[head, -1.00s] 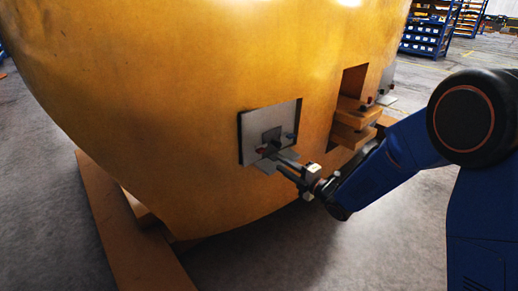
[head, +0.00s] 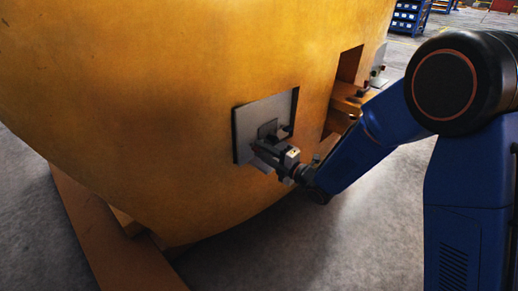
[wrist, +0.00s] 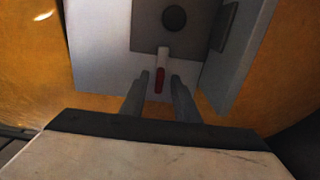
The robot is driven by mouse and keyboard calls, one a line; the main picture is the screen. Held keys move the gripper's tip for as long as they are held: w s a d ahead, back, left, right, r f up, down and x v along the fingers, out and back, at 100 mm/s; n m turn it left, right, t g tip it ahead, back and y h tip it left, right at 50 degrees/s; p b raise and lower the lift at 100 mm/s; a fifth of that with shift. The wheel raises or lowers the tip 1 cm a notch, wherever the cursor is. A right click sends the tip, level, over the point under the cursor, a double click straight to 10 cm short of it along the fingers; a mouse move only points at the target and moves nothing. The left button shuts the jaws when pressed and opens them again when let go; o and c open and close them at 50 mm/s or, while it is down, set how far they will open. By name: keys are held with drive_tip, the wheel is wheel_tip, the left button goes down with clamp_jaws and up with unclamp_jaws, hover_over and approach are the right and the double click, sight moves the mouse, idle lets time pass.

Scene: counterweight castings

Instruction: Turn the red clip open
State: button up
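The red clip (wrist: 159,80) shows in the wrist view as a small red lever hanging below a pale stem, under a dark round knob (wrist: 174,18) on a grey plate. My gripper (wrist: 157,84) is open, with one finger on each side of the red clip and a gap on both sides. In the head view my gripper (head: 262,148) is at the lower part of the grey metal plate (head: 246,132) set in the yellow casting. The clip is hidden behind the gripper there.
The large yellow casting (head: 150,90) fills the left and middle. A recess (head: 349,65) with orange blocks (head: 344,104) lies right of the plate. An orange beam (head: 105,225) rests on the grey floor below. Blue shelves (head: 408,18) stand far back.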

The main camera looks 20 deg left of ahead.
clamp_jaws()
drive_tip(key=shift+m, duration=0.5)
drive_tip(key=m, duration=0.6)
drive_tip(key=shift+m, duration=0.3)
drive_tip(key=m, duration=1)
drive_tip(key=shift+m, duration=0.4)
